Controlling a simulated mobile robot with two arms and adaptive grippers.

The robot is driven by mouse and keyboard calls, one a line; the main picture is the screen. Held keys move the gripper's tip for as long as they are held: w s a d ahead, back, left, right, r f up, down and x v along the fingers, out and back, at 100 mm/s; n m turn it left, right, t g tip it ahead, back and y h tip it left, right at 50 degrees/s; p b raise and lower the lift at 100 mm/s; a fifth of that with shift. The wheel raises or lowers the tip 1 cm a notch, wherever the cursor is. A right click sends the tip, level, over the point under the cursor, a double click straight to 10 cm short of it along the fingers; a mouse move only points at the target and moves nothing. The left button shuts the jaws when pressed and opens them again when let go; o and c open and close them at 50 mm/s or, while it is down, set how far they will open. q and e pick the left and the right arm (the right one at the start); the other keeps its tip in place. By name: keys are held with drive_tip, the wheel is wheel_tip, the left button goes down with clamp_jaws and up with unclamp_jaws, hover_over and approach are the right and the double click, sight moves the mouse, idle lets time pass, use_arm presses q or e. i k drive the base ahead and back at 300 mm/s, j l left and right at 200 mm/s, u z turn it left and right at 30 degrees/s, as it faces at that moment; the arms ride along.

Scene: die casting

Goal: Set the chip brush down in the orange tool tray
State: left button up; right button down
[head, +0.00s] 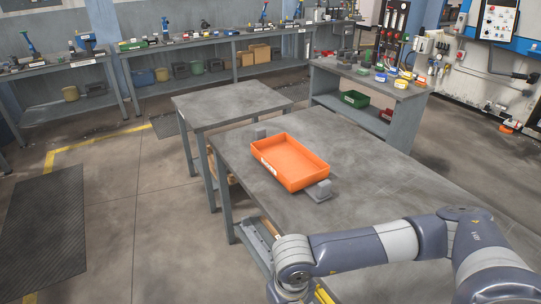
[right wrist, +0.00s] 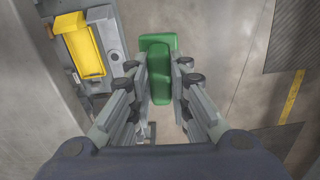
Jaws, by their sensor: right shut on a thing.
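The orange tool tray (head: 290,178) lies on the grey worktable in the middle of the head view, with a pale label on its left side. Its visible floor looks empty. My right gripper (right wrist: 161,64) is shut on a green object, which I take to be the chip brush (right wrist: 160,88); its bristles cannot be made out. In the head view my right arm reaches over the table's front edge; the gripper and brush are hidden there. The wrist view shows the brush above the floor. My left gripper is in neither view.
The worktable (head: 375,190) has free surface right of the tray. A grey block (head: 324,185) sits on a plate at the tray's near right corner, another (head: 260,133) behind it. A bare side table (head: 230,103) adjoins.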

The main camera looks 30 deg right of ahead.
sight(299, 174)
drive_tip(key=i+j, duration=0.3)
drive_tip(key=i, duration=0.2)
drive_tip(key=i+j, duration=0.25)
drive_tip(key=i, duration=0.25)
drive_tip(key=i+j, duration=0.3)
drive_tip(key=i, duration=0.25)
drive_tip(key=i+j+z, duration=0.15)
drive_tip(key=z, duration=0.25)
drive_tip(key=i+j+z, duration=0.2)
drive_tip(key=z, duration=0.15)
drive_tip(key=i+j+z, duration=0.2)
drive_tip(key=z, duration=0.2)
